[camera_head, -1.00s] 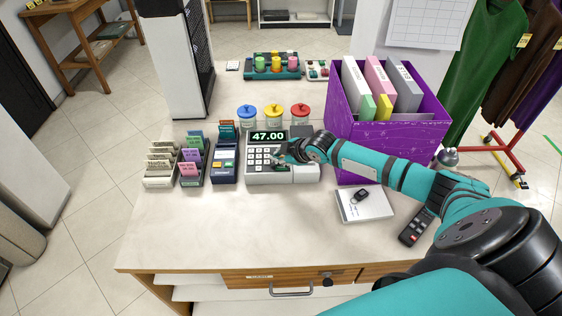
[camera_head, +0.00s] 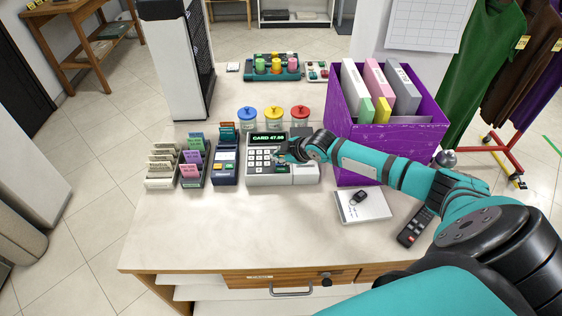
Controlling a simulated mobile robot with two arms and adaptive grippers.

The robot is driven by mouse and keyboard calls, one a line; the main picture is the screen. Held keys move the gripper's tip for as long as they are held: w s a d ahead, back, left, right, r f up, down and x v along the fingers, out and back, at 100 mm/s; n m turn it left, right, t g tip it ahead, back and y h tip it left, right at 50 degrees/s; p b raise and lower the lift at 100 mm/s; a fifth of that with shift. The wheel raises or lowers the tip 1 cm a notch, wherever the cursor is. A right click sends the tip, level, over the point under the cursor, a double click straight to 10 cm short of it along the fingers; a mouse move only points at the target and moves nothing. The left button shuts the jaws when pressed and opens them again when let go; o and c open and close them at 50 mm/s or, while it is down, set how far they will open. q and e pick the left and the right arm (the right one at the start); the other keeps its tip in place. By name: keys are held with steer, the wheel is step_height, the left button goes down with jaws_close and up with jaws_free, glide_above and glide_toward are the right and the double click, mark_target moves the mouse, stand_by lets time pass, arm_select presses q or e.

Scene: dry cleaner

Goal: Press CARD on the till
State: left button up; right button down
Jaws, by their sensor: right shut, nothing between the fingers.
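The till (camera_head: 266,174) is a light grey machine with white keys in the middle of the counter (camera_head: 215,235). Its dark display (camera_head: 268,140) shows green text that reads CARD with an amount of about 47.00. My right gripper (camera_head: 281,158) is shut and empty, at the right side of the keypad (camera_head: 262,158). It covers the keys there, so I cannot tell whether its tips touch one. The CARD key is not legible. My left gripper is out of view.
A purple box (camera_head: 380,135) stands right, beyond my forearm. A notepad (camera_head: 365,206) with a key fob and a remote (camera_head: 414,228) lie front right.

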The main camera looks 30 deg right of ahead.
step_height(320, 180, up, 5)
steer(key=p, duration=0.4)
steer(key=shift+p, duration=0.4)
stand_by(0.5)
